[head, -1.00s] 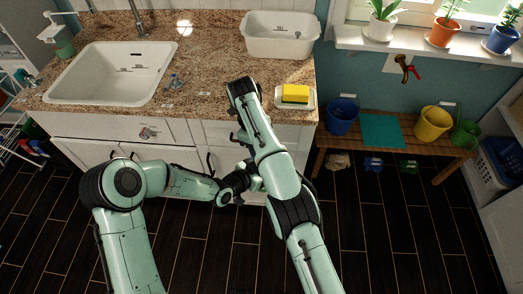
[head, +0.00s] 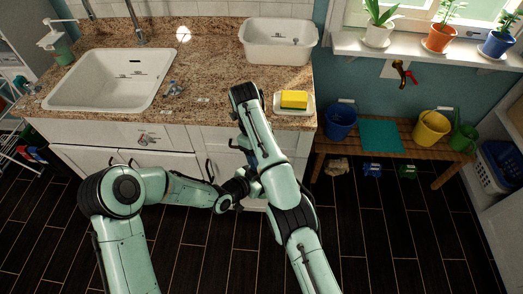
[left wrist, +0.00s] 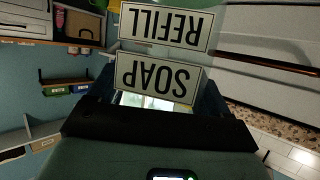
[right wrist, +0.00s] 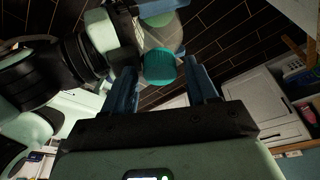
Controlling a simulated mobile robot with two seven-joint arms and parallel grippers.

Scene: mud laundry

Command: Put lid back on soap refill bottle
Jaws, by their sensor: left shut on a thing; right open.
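The soap refill bottle shows in the left wrist view as a pale label (left wrist: 158,78) reading "SOAP REFILL", upside down in the picture. My left gripper (left wrist: 158,97) is shut on the bottle. In the right wrist view a round, ribbed teal lid (right wrist: 160,67) lies between the spread fingers of my right gripper (right wrist: 160,80), in front of the translucent bottle (right wrist: 165,37). The right gripper is open. I cannot tell whether the lid is seated on the bottle. In the head view my arms hide the bottle, the lid and both gripper tips.
A granite counter (head: 205,75) holds a white sink (head: 65,92), a white basin (head: 262,45), a yellow sponge on a dish (head: 294,100) and a pump dispenser (head: 58,45). A wooden bench (head: 320,160) with buckets stands to the right. The dark floor (head: 400,240) is clear.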

